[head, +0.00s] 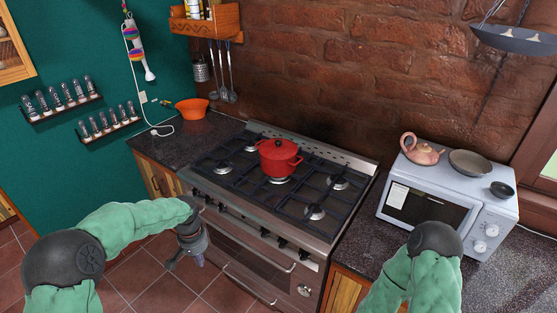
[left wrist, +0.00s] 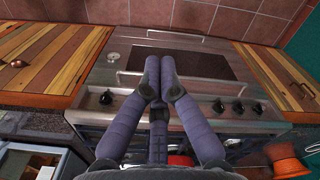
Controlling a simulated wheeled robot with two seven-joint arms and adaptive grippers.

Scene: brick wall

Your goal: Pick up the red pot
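The red pot (head: 278,157), round with a lid and side handles, stands upright on the stove's (head: 240,172) back middle grate. In the left wrist view only a bit of red (left wrist: 180,160) shows at the bottom edge, behind my fingers. My left gripper (head: 187,263) is in front of the stove and below its top, to the left of and well apart from the pot.
An orange bowl (head: 192,108) sits on the left counter. A white microwave (head: 447,200) on the right counter carries a teapot (head: 421,153), a plate (head: 470,163) and a small dark bowl (head: 502,190). Utensils (head: 226,75) hang behind. Oven handles and knobs stick out near my left gripper.

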